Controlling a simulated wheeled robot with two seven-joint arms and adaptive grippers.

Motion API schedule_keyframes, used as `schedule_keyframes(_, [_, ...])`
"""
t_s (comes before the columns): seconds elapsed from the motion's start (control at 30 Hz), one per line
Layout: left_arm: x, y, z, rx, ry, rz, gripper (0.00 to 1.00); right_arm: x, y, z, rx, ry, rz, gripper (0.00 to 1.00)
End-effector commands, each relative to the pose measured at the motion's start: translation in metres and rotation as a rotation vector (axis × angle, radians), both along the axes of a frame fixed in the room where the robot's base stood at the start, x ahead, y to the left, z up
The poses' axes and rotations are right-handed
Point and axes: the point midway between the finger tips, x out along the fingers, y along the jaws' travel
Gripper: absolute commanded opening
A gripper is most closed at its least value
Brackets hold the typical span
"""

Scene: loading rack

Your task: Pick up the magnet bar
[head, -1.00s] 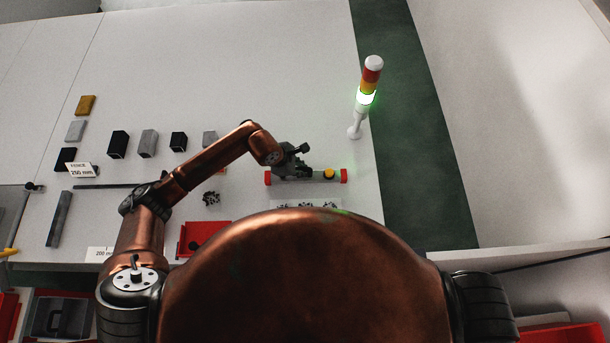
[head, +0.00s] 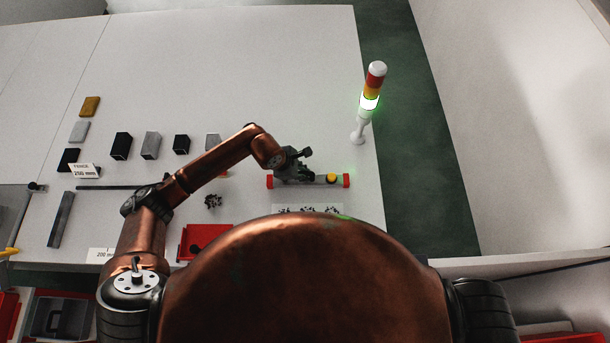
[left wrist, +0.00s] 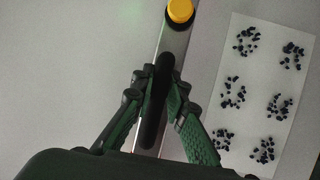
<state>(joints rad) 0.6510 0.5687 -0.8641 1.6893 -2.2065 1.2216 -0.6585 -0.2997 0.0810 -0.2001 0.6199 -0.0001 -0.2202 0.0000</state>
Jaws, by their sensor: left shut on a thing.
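The magnet bar (head: 320,181) is a grey bar with red end caps and a yellow button near its right end, lying along the white table in the head view. In the left wrist view the silver bar (left wrist: 177,42) runs from the top, with a black grip (left wrist: 154,105) along its middle. My left gripper (head: 294,175) is over the left half of the bar. Its fingers (left wrist: 157,108) are shut on the black grip, one on each side. I cannot tell whether the bar is clear of the table. My right gripper is in neither view.
A white sheet with piles of dark bits (left wrist: 262,100) lies beside the bar. A signal tower (head: 364,115) with a green light stands behind to the right. Several blocks (head: 151,146) and a red tray (head: 222,232) are to the left. The table behind the bar is clear.

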Motion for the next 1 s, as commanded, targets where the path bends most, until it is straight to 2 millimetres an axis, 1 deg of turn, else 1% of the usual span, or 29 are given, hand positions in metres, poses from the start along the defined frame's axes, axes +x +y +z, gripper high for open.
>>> schedule_keyframes(0.17, [0.002, -0.001, 0.014, -0.002, -0.007, -0.003, 0.00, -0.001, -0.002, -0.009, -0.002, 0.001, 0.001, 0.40])
schedule_keyframes(0.27, [0.002, 0.000, 0.029, -0.001, -0.009, -0.004, 0.00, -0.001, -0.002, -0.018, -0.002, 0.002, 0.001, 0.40])
schedule_keyframes(0.57, [-0.006, 0.050, 0.086, 0.002, -0.007, 0.001, 0.00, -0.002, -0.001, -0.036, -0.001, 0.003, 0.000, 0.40])
schedule_keyframes(0.6, [-0.008, 0.059, 0.090, 0.002, -0.006, 0.003, 0.00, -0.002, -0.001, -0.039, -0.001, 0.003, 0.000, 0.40])
schedule_keyframes(0.8, [-0.016, 0.098, 0.107, 0.003, -0.004, 0.002, 0.00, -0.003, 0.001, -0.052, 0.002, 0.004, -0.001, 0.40])
schedule_keyframes(1.0, [-0.020, 0.124, 0.121, 0.000, -0.003, 0.001, 0.00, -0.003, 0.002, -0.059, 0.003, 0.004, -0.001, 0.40])
